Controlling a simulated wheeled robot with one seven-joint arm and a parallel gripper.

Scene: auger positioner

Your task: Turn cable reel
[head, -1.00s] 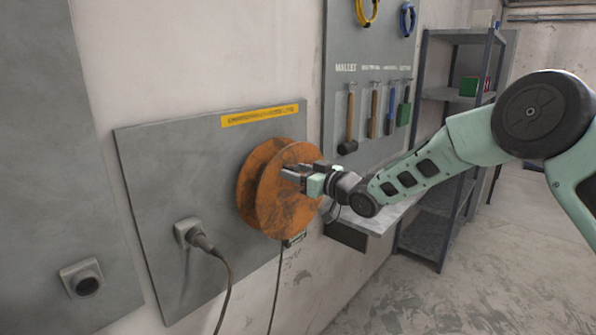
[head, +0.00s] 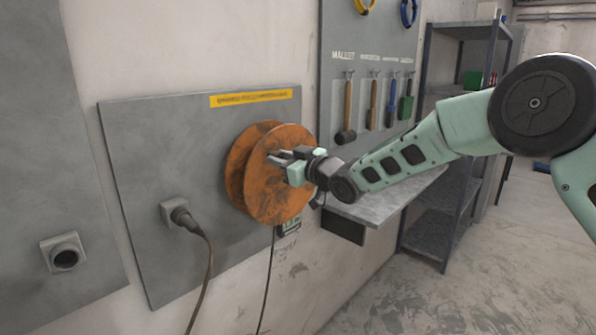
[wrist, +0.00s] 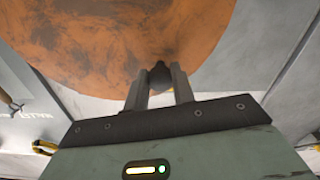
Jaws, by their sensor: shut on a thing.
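The orange-brown cable reel (head: 276,195) is mounted on a grey wall panel, its round face turned toward my arm. It also fills the upper part of the wrist view (wrist: 110,45). My gripper (head: 277,157) is at the upper part of the reel's front face. In the wrist view my gripper (wrist: 159,88) has its two fingers on either side of a small dark knob (wrist: 159,76) on the reel, and is shut on it. The knob is hidden by the fingers in the head view.
A plug with a cable (head: 180,213) sits in a socket left of the reel. Another round socket (head: 65,257) is at lower left. A grey shelf ledge (head: 385,200) juts out at right, below a tool board with a mallet (head: 347,115). A metal rack (head: 440,225) stands behind.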

